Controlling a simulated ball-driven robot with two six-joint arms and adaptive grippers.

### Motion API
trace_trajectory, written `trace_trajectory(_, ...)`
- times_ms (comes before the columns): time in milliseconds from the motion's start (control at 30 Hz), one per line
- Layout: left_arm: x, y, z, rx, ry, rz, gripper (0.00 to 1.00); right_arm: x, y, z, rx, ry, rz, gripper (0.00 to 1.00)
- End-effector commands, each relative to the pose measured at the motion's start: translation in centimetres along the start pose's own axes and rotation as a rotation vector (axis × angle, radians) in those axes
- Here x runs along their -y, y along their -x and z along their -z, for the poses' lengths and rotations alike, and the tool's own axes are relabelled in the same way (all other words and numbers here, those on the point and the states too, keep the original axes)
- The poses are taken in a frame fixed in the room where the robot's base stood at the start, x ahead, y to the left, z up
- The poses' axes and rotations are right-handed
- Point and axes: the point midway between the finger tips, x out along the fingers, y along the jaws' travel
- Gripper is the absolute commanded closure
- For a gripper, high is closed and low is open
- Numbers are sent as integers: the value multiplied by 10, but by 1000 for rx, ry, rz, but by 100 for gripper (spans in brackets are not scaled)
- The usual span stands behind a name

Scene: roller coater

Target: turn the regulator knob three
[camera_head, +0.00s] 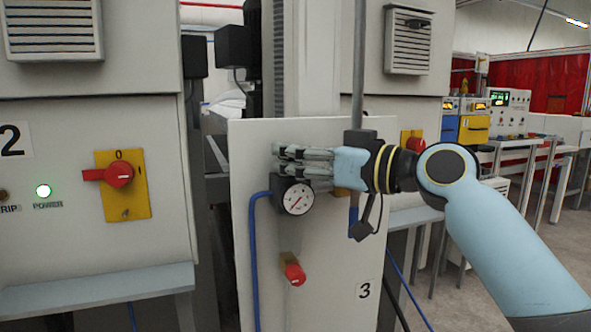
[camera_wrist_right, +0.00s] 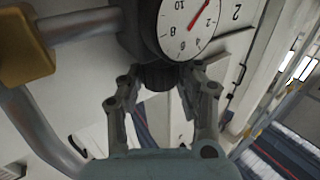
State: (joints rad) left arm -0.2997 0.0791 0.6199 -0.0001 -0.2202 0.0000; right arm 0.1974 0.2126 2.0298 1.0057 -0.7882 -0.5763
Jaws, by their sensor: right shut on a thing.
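The regulator is mounted on the pale panel marked 3 (camera_head: 330,260). Its round white gauge (camera_head: 298,199) has a red needle and faces outward, and also fills the top of the right wrist view (camera_wrist_right: 187,25). The dark ribbed regulator knob (camera_wrist_right: 160,76) shows below the gauge in the wrist view. My right gripper (camera_wrist_right: 166,82) has a finger on each side of the knob and is shut on it. In the head view the right gripper (camera_head: 276,160) reaches in from the right, just above the gauge, and its fingers hide the knob. My left gripper is not in view.
A blue hose (camera_head: 256,260) runs down the panel left of the gauge. A red handle (camera_head: 293,272) sits below it. A grey vertical pipe (camera_head: 359,60) stands behind my right gripper. The cabinet marked 2 (camera_head: 60,220) carries a red switch (camera_head: 118,174) on yellow.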

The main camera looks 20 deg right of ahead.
Motion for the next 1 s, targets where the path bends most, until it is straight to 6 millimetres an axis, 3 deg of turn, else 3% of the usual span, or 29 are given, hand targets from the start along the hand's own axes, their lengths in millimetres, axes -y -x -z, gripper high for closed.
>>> trace_trajectory(167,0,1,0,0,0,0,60,0,0,0,1,0,-1,98)
trace_trajectory(200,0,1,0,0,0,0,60,0,0,0,1,0,-1,65)
trace_trajectory(400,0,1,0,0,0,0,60,0,0,0,1,0,-2,41)
trace_trajectory(767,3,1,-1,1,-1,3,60,-1,5,-1,2,2,-3,41)
trace_trajectory(1000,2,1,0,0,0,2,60,-1,39,-2,6,5,-3,41)
